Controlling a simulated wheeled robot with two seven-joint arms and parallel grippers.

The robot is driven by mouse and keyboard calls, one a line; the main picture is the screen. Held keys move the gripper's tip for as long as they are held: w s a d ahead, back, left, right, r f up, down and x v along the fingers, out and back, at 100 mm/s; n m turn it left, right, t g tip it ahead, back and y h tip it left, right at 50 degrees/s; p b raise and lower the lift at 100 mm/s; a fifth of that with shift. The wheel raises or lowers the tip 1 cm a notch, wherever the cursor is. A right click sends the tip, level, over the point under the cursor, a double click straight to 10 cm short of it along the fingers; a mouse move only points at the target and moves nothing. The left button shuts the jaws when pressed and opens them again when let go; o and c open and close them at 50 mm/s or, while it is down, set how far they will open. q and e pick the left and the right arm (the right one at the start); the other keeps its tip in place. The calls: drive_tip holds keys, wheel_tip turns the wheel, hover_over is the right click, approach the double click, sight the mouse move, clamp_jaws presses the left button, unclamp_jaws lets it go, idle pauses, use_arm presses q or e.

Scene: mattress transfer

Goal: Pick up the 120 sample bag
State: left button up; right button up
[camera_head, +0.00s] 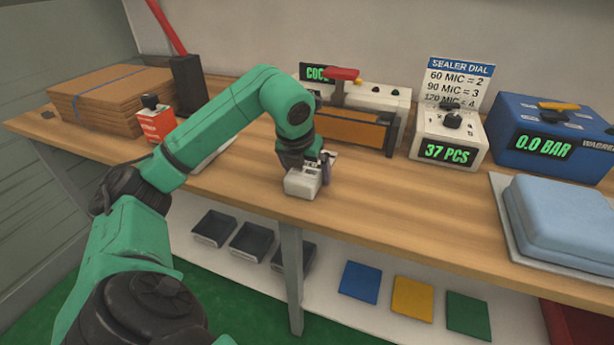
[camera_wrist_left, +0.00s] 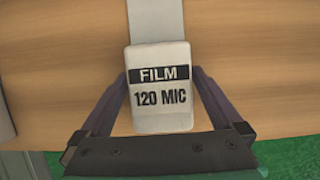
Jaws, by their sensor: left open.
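The sample bag (camera_wrist_left: 160,115) is a small white piece marked "FILM 120 MIC" in the left wrist view. In the head view the white bag (camera_head: 301,183) lies near the front edge of the table. My left gripper (camera_wrist_left: 159,78) is open, with one finger on each side of the bag. In the head view the left gripper (camera_head: 318,172) is low over the table at the bag. The fingers look close to the bag's sides; I cannot tell whether they touch it. My right gripper is not in view.
Behind stand a sealer (camera_head: 352,130), a "37 PCS" counter box (camera_head: 447,137) and a blue "0.0 BAR" unit (camera_head: 545,138). Blue folded mattress (camera_head: 565,215) lies right. Cardboard stack (camera_head: 105,100) and orange box (camera_head: 156,122) stand left. Dark bins (camera_head: 250,242) sit on the shelf below.

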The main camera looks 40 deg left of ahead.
use_arm(q)
drive_tip(key=c, duration=1.2)
drive_tip(key=shift+r, duration=0.15)
